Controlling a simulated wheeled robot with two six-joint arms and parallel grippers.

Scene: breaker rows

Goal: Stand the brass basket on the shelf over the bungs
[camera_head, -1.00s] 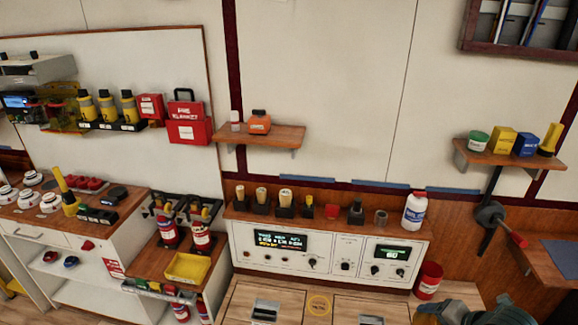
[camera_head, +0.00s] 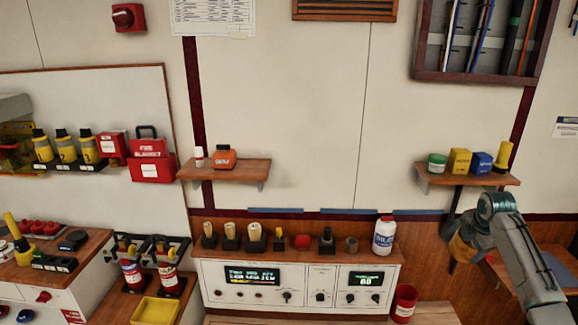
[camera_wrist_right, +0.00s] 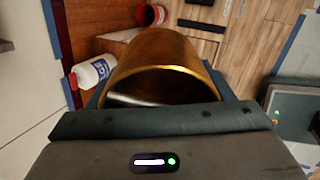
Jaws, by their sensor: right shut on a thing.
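The brass basket (camera_wrist_right: 165,55) is a round, open, gold-coloured vessel, seen large in the right wrist view. My right gripper (camera_wrist_right: 150,108) is shut on it. In the head view a small part of the basket (camera_head: 461,250) shows beside my right gripper (camera_head: 468,238), below the right shelf; my arm hides the rest. The bungs (camera_head: 230,232) appear to be the pale tapered plugs in black holders on the console top. Above them is a small wooden wall shelf (camera_head: 250,172) holding a white bottle and an orange item. My left gripper is not in view.
The right wall shelf (camera_head: 465,180) bears a green jar, yellow and blue boxes and a yellow torch. A white bottle (camera_head: 384,236) stands at the console's right end. The left shelf's right part is bare. The wall between the shelves is clear.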

